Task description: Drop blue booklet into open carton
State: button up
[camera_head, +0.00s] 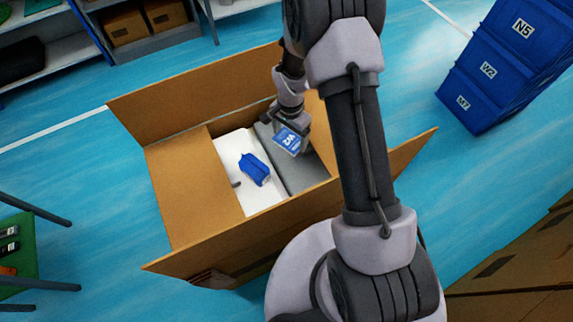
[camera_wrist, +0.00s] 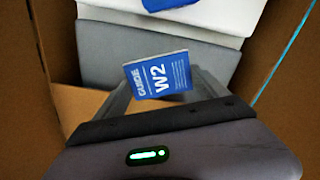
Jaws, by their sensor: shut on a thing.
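The booklet's height above the grey piece is hard to tell.
A blue object (camera_head: 254,169) lies on the white piece in the carton. A stack of blue bins (camera_head: 500,70) stands at the upper right. Shelves with brown boxes (camera_head: 125,27) stand at the upper left. A green surface (camera_head: 22,245) is at the left edge.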

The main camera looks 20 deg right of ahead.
notch_tip(320, 180, down, 10)
jog(key=b, duration=0.3)
jog(key=shift+f, duration=0.1)
jog(key=shift+f+b, duration=0.2)
jog(key=shift+b, duration=0.2)
jog(key=o, duration=1.3)
jog(key=shift+c, duration=0.2)
jog(key=r+p, duration=0.5)
jog(key=r, duration=1.1)
jog(key=shift+w, duration=0.2)
notch_tip(320, 180, up, 14)
jog(key=n+t, duration=0.2)
send_over(290, 158)
jog(key=s+a, duration=0.1)
jog(key=s, duration=0.1)
jog(key=s+a+r+n+t+y, duration=0.1)
jog(key=s+a+r+n+t, duration=0.1)
jog(key=s+r, duration=0.6)
jog(key=s+a+r+n+t+y, duration=0.1)
jog(key=s+a+r+n, duration=0.1)
jog(key=s+r, duration=0.6)
jog(key=s, duration=0.4)
jog(key=shift+s+n+t, duration=0.2)
jog(key=shift+n+t, duration=0.1)
jog(key=shift+t, duration=0.1)
